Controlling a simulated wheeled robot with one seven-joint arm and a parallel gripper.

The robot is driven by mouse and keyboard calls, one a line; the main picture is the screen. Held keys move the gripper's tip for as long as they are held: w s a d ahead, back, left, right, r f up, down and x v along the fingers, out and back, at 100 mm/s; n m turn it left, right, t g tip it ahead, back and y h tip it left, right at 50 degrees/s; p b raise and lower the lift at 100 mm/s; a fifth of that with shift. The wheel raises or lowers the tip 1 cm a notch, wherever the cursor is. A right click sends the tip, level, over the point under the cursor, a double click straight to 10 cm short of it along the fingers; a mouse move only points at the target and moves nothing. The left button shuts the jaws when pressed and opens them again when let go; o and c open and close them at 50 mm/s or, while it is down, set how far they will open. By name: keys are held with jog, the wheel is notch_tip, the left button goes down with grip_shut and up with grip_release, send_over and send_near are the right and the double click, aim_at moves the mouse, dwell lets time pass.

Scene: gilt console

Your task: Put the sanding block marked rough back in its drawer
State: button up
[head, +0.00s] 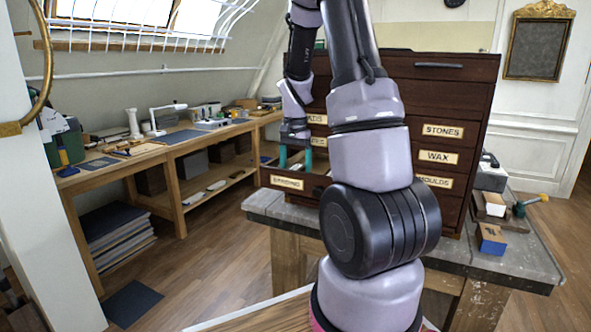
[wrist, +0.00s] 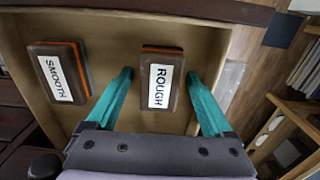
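The sanding drawer (head: 313,192) stands pulled out of the dark cabinet, with a "SANDING" label on its front. In the wrist view the drawer's pale floor (wrist: 110,48) holds two dark blocks. The block marked ROUGH (wrist: 161,85) lies between my finger tips, with a gap on each side. The block marked SMOOTH (wrist: 60,76) lies to its left, outside my fingers. My gripper (wrist: 160,76) is open, with teal fingers reaching down into the drawer. In the head view my gripper (head: 296,158) is over the drawer, and the blocks cannot be made out there.
The cabinet (head: 470,100) has other closed drawers, labelled STONES, WAX and MOULDS. It stands on a grey-topped bench (head: 465,255). A long workbench (head: 150,158) runs along the left.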

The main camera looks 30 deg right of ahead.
aim_at(295, 168)
jog(key=shift+r, duration=0.1)
notch_tip(295, 168, up, 12)
jog(key=s+a+r+n+t, duration=0.2)
jog(key=s+a+r, duration=0.1)
jog(key=s, duration=0.3)
jog(key=s+a+r+n+t+y, duration=0.1)
jog(key=s+a+r+n+t, duration=0.1)
jog(key=s+a+r, duration=0.2)
jog(key=s+a+r+n+t+y, duration=0.1)
jog(key=s+a+r+n+t, duration=0.1)
jog(key=s+a, duration=0.4)
jog(key=s+r+t, duration=0.1)
jog(key=s, duration=0.2)
jog(key=shift+s+a+r, duration=0.2)
jog(key=shift+s+r, duration=0.05)
jog(key=shift+s, duration=0.05)
jog(key=shift+c, duration=0.3)
